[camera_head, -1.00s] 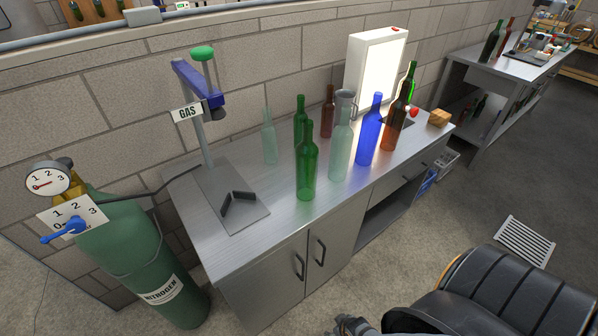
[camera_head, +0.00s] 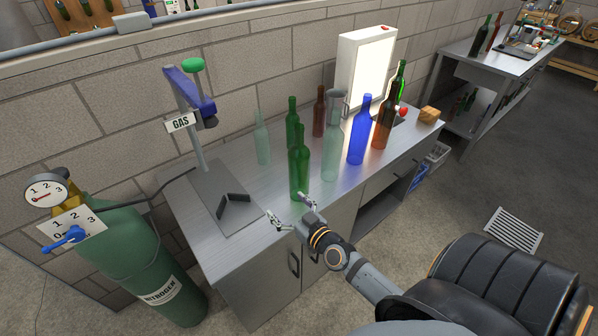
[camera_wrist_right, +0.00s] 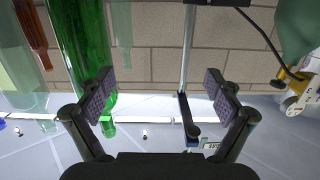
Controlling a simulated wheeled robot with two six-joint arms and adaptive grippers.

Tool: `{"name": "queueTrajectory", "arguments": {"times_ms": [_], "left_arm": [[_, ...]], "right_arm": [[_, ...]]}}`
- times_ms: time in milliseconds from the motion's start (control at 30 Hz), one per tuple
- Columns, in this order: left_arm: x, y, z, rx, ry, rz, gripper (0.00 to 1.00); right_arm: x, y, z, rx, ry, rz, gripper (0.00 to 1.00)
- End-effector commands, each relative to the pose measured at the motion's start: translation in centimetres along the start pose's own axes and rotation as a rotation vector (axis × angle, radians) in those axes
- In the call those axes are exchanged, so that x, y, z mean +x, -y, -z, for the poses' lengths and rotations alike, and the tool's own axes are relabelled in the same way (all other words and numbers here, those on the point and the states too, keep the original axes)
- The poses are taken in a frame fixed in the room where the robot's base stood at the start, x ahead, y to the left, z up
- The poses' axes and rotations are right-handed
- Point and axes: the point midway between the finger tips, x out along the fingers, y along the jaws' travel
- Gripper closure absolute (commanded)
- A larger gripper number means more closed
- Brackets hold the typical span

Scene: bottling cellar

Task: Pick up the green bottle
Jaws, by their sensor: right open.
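Several green bottles show in the head view. The nearest green bottle (camera_head: 299,172) stands upright at the bench's front edge. Another green bottle (camera_head: 292,128) stands just behind it, and one more (camera_head: 402,75) is by the lit panel. My right gripper (camera_head: 287,207) is open and empty at the front edge, just left of and in front of the nearest bottle's base. In the right wrist view, which looks upside down, a green bottle (camera_wrist_right: 82,40) lies beyond the left finger, off the middle of the open jaws (camera_wrist_right: 162,92). My left gripper is out of view.
Clear (camera_head: 262,140), brown (camera_head: 319,112), pale (camera_head: 332,140), blue (camera_head: 359,135) and amber (camera_head: 384,125) bottles stand close by on the bench (camera_head: 255,190). The gas stand (camera_head: 198,140) is to the left. A green nitrogen cylinder (camera_head: 135,245) stands beside the bench.

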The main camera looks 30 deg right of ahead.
Motion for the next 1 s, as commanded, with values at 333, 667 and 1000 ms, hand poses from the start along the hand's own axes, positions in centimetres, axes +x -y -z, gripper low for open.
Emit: {"name": "queueTrajectory", "arguments": {"times_ms": [333, 667, 1000], "left_arm": [[0.0, -0.1, 0.0, -0.001, 0.000, -0.001, 0.10], [0.1, -0.1, -0.1, -0.001, 0.001, -0.001, 0.10], [0.5, -0.2, -0.1, -0.001, 0.001, -0.002, 0.10]], "right_arm": [[-0.9, -8.6, -0.1, 0.006, -0.114, -0.313, 0.08], [3.3, -9.9, 0.4, 0.006, -0.117, -0.312, 0.08], [5.7, -10.6, 0.7, 0.009, -0.117, -0.311, 0.08]]}}
